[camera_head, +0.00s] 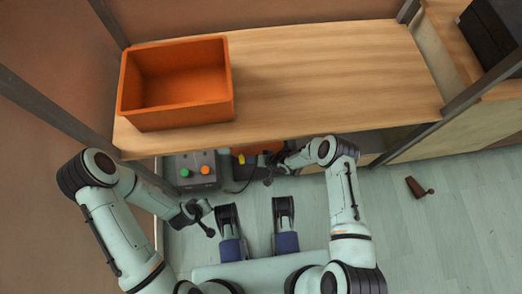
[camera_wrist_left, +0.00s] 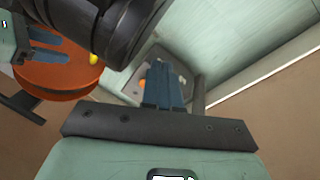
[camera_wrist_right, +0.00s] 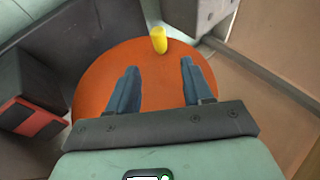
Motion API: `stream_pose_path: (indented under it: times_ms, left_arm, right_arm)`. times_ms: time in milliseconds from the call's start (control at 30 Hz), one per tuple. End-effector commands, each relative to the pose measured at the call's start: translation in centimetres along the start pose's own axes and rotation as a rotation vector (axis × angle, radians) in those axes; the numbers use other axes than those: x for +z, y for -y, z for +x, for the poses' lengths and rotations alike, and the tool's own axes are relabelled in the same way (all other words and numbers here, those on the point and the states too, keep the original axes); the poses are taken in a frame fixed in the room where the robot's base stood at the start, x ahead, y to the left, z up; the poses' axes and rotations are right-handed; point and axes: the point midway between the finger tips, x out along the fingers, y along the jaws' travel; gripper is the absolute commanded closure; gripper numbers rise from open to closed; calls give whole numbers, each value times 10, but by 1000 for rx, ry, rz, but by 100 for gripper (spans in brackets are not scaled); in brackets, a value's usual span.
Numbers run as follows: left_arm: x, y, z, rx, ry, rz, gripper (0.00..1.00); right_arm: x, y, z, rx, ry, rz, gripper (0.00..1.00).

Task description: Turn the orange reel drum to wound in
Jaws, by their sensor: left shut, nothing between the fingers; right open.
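The orange reel drum (camera_wrist_right: 105,85) shows as a flat round face in the right wrist view. A short yellow handle (camera_wrist_right: 158,40) stands near its far rim. My right gripper (camera_wrist_right: 158,72) is open, its two blue fingers apart over the drum face with nothing between them; contact is unclear. In the left wrist view the drum (camera_wrist_left: 55,78) is at the left, partly covered by dark arm parts. My left gripper (camera_wrist_left: 163,68) is shut and empty, away from the drum. In the head view the shelf hides most of the drum; the yellow handle (camera_head: 241,158) shows below its edge.
A wooden shelf (camera_head: 320,80) hangs over the drum, with an orange bin (camera_head: 175,118) on it. A grey control box (camera_head: 196,181) with green and orange buttons stands left of the drum. A small dark object (camera_head: 416,187) lies on the open floor at right.

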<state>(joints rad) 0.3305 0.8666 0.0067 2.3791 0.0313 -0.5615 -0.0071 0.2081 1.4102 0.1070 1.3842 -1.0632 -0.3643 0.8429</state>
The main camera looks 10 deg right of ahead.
Motion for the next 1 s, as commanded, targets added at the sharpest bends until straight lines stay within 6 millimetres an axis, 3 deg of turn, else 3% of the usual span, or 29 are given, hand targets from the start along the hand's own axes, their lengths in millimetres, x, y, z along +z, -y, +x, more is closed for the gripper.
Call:
stream_pose_path:
  times_ms: [100,233,700,767,1000]
  left_arm:
    - [-14,-12,-12,20,-44,11,100]
    - [-22,-18,-18,33,-73,17,100]
    - [-25,-21,-20,37,-83,20,100]
    - [-25,-21,-20,37,-82,20,100]
    - [-18,-22,-25,38,-64,21,100]
  right_arm:
    - [-1,1,-22,1,-1,2,49]
    - [0,1,-34,0,0,1,49]
    - [4,2,-37,-2,13,2,49]
    - [11,5,-36,-4,42,3,49]
    - [65,23,-38,66,275,-29,49]
